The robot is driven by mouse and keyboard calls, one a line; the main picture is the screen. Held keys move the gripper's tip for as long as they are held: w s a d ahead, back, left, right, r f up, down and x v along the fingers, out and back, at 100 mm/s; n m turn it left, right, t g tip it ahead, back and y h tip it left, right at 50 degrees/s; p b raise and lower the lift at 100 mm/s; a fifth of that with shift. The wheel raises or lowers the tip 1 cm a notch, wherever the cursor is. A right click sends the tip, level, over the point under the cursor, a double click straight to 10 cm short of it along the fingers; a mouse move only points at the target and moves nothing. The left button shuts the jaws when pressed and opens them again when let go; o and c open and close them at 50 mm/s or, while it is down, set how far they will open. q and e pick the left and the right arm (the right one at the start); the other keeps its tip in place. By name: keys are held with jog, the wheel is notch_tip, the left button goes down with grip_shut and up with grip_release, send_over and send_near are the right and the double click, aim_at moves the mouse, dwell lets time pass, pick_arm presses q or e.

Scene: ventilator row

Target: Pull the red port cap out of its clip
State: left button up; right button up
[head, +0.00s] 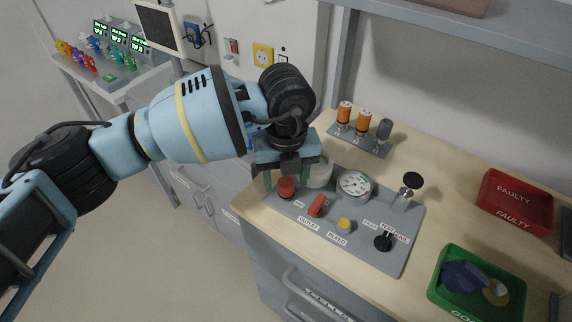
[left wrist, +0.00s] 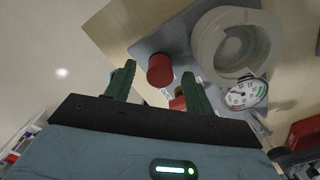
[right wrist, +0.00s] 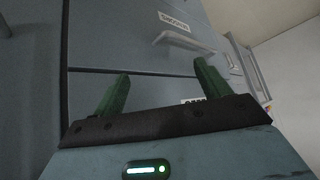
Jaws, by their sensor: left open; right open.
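The red port cap (head: 286,190) is a short red cylinder at the left end of the grey test panel (head: 385,256). It also shows in the left wrist view (left wrist: 160,70), beyond and between the fingertips. I cannot make out its clip. My left gripper (head: 284,180) is open, pointing down at the cap, with one green finger just left of it. I cannot tell whether either finger touches it. My right gripper (right wrist: 162,72) is open and empty, facing grey drawer fronts. It is outside the head view.
A red FAULTY bin (head: 516,226) and green bin (head: 440,289) stand at the right.

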pick_arm(q)
jog(key=shift+f, duration=0.25)
jog(key=c, duration=0.9)
jog(key=shift+o, duration=1.1)
jog(key=c, duration=0.4)
pick_arm(e)
jog(key=shift+s+f, duration=0.2)
jog(key=shift+s, duration=0.25)
pick_arm(q)
jog(key=shift+r, duration=0.1)
pick_arm(e)
jog(key=shift+w, duration=0.1)
